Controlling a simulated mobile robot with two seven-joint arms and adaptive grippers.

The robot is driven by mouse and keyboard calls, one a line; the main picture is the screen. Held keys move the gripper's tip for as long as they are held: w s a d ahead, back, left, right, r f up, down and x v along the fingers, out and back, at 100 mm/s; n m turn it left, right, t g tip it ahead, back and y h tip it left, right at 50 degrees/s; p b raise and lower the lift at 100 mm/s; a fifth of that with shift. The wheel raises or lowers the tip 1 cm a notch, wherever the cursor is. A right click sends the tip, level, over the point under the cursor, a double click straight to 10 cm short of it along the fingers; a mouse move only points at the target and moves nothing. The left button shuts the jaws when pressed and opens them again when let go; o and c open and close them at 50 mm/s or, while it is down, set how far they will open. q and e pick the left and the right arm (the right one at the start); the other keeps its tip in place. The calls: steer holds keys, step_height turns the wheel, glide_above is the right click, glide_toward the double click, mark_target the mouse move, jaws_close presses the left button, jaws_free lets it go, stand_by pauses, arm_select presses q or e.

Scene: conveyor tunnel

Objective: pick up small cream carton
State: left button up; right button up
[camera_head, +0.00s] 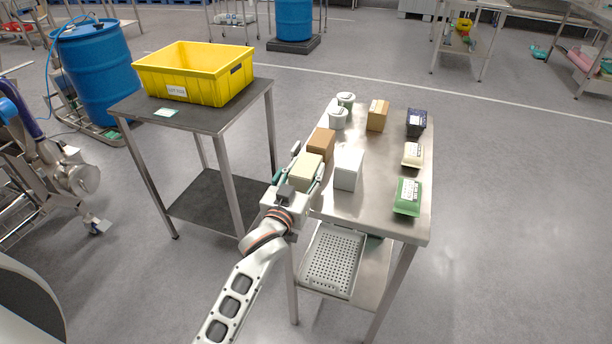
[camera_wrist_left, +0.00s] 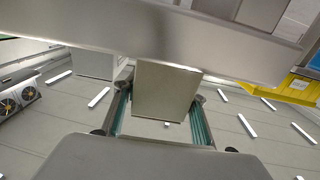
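The small cream carton (camera_head: 307,168) sits between the fingers of my left gripper (camera_head: 305,172), near the left edge of the steel table (camera_head: 335,206). In the left wrist view the carton (camera_wrist_left: 167,92) fills the gap between the two green-padded fingers (camera_wrist_left: 165,98), with the fingertips close against its sides. The gripper appears shut on it. The carton's base shows close to the table edge in that view; I cannot tell whether it is lifted. My right gripper is not in view.
A brown box (camera_head: 321,143) stands just behind the carton and a white box (camera_head: 348,169) to its right. White tubs (camera_head: 338,118), a tan box (camera_head: 377,115) and several packs stand beyond. A yellow crate (camera_head: 195,73) rests on the left table (camera_head: 222,117). A perforated tray (camera_head: 332,259) lies below.

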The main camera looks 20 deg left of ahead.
mark_target(306, 164)
arm_select(q)
steer(key=shift+r, duration=0.1)
step_height(306, 164, up, 20)
steer(key=p, duration=0.4)
stand_by(0.4)
